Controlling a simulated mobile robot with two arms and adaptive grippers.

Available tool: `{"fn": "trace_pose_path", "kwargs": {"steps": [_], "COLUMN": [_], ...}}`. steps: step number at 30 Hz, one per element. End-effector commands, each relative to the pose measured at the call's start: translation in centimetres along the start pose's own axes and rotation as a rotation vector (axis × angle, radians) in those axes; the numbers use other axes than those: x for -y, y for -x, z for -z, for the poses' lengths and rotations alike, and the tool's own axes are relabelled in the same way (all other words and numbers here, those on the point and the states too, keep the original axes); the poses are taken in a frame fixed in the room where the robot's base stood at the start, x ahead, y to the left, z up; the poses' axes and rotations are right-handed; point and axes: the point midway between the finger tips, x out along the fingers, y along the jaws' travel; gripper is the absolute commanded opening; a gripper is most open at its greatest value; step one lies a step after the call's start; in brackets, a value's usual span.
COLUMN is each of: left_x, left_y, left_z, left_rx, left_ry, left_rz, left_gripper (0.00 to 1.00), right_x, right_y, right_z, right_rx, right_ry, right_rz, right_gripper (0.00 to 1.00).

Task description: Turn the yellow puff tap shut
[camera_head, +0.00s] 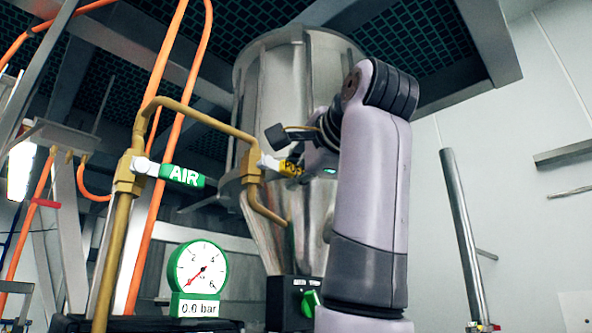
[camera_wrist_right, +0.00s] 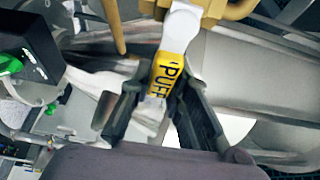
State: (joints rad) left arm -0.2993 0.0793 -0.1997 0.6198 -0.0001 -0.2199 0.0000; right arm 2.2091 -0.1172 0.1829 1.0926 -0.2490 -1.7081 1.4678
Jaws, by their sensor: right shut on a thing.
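The yellow puff tap (camera_head: 289,168) is a short lever with a white neck on a brass valve body (camera_head: 251,166), in front of the steel hopper. In the head view the lever points right and slightly down, across the valve's pipe; most of it is hidden by my gripper. The wrist view shows the yellow sleeve (camera_wrist_right: 170,72) marked PUFF. My right gripper (camera_wrist_right: 162,88) is shut on it, one dark finger on each side; it also shows in the head view (camera_head: 297,165). My left gripper is not in view.
A green AIR tap (camera_head: 183,176) sits on the brass pipe to the left. A black box (camera_head: 289,303) with a green knob stands under the steel hopper (camera_head: 290,90). Orange hoses hang at the left.

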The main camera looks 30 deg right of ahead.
Motion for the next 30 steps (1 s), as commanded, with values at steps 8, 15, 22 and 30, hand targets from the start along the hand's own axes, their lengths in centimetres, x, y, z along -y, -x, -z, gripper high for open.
{"fn": "trace_pose_path", "kwargs": {"steps": [8, 15, 22, 30], "left_x": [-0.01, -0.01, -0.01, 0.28], "left_y": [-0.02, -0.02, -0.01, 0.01], "left_z": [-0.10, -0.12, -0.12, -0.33], "left_rx": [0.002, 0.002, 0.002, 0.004], "left_ry": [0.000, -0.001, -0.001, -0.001], "left_rz": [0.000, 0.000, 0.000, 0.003], "left_gripper": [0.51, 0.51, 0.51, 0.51], "right_x": [-0.14, -0.14, -0.09, -0.02], "right_y": [-0.06, -0.06, -0.04, 0.23], "right_z": [0.02, 0.02, 0.02, 0.01], "right_rx": [0.000, 0.000, 0.000, 0.000], "right_ry": [-0.005, -0.005, -0.004, -0.003], "right_rz": [-0.005, -0.005, -0.003, -0.001], "right_gripper": [0.00, 0.27, 0.38, 0.38]}}
